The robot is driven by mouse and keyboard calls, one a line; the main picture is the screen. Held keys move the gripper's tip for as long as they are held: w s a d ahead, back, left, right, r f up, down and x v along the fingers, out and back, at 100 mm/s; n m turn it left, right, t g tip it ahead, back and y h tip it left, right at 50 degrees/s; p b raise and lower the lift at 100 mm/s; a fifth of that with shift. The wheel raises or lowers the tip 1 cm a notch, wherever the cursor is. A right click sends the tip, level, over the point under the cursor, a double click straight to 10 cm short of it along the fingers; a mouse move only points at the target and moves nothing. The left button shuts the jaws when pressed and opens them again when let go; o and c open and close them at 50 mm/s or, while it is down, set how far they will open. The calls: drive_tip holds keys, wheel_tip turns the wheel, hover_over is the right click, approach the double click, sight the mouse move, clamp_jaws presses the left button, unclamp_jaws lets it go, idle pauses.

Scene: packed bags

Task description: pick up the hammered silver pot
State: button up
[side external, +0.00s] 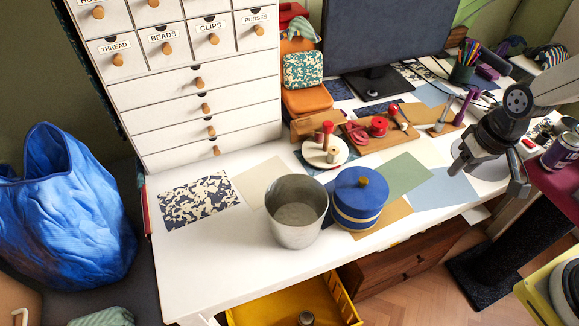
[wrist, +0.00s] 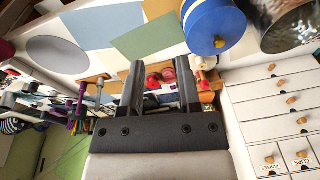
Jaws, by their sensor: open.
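The hammered silver pot (side external: 297,232) stands upright and open-topped on the white desk, near its front edge. Its inside looks empty. It also shows at the top right corner of the wrist view (wrist: 288,28), partly cut off. My gripper (side external: 488,180) is above the right part of the desk, well to the right of the pot and not touching it. In the wrist view its two fingers (wrist: 160,68) are apart with nothing held between them.
A blue lidded container (side external: 358,205) stands close to the pot's right side. A spool stand (side external: 324,152) and a wooden tray (side external: 360,137) lie behind. A white drawer cabinet (side external: 190,80) rises at the back left. The desk left of the pot holds only flat sheets.

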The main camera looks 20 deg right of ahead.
drive_tip(key=w+a+f+m+y, duration=0.3)
drive_tip(key=w+a+m, duration=0.1)
drive_tip(key=a+m, duration=0.1)
drive_tip(key=w+a+f+m+y, duration=0.2)
drive_tip(key=w+a+m+y, duration=0.1)
drive_tip(key=w+a+m, duration=0.1)
drive_tip(key=w+a+f+m+g+y, duration=0.1)
drive_tip(key=w+a+f+m+y, duration=0.2)
drive_tip(key=a+m, duration=0.3)
drive_tip(key=shift+w+a+f+m+y, duration=0.3)
drive_tip(key=shift+w+f+m+y, duration=0.1)
drive_tip(key=shift+w+m, duration=0.15)
drive_tip(key=w+a+f+m+t+y, duration=0.2)
drive_tip(key=w+f+m+t, duration=0.1)
drive_tip(key=w+m, duration=0.2)
drive_tip(key=shift+w+a+m+t, duration=0.2)
drive_tip(key=shift+w+m+t, duration=0.2)
drive_tip(key=shift+w, duration=0.25)
drive_tip(key=shift+x, duration=1.25)
drive_tip(key=shift+a, duration=0.15)
drive_tip(key=x, duration=0.5)
drive_tip(key=shift+c, duration=0.2)
